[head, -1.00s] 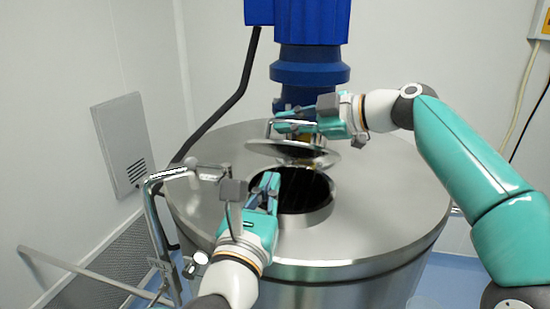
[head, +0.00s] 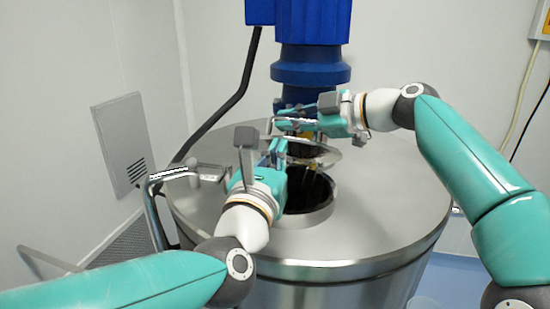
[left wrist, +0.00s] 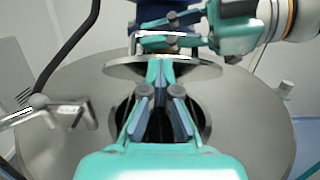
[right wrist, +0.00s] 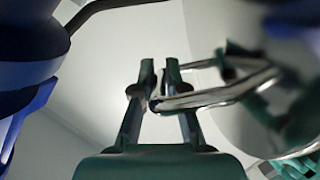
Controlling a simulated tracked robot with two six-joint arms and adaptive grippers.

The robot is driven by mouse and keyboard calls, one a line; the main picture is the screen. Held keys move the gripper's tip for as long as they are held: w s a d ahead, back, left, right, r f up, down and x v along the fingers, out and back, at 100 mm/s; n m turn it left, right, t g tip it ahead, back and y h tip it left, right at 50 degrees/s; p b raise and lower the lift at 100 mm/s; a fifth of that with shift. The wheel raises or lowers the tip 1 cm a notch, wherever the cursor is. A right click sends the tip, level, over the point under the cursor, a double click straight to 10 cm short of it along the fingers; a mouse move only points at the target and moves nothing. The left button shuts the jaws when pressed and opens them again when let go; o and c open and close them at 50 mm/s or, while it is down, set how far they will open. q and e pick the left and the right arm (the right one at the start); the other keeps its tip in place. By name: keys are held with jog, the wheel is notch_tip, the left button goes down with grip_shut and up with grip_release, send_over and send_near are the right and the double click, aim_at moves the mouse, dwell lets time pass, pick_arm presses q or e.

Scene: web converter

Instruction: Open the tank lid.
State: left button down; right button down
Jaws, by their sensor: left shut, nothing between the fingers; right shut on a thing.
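The round metal tank lid (head: 325,155) is raised above the dark tank opening (head: 312,190), which shows below and in front of it. My right gripper (head: 276,125) is shut on the lid's bar handle (right wrist: 215,97) from the right. My left gripper (head: 276,148) is shut and empty at the lid's left side, over the opening's rim. In the left wrist view its fingertips (left wrist: 160,72) overlap the lid's near edge (left wrist: 118,69); I cannot tell whether they touch it. My left forearm and gripper hide part of the lid and opening.
The wide steel tank top (head: 385,190) surrounds the opening. A blue motor column (head: 310,60) with a black hose stands close behind the lid. A bent metal pipe handle (head: 175,173) rises at the tank's left. The tank top's right side is clear.

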pick_arm(q)
jog(key=shift+w+a+r, duration=0.1)
jog(key=shift+a+r, duration=0.05)
jog(key=shift+r, duration=0.1)
pick_arm(e)
jog(key=shift+s+a+f, duration=0.15)
jog(key=shift+f, duration=0.1)
jog(key=c, duration=1.2)
grip_release()
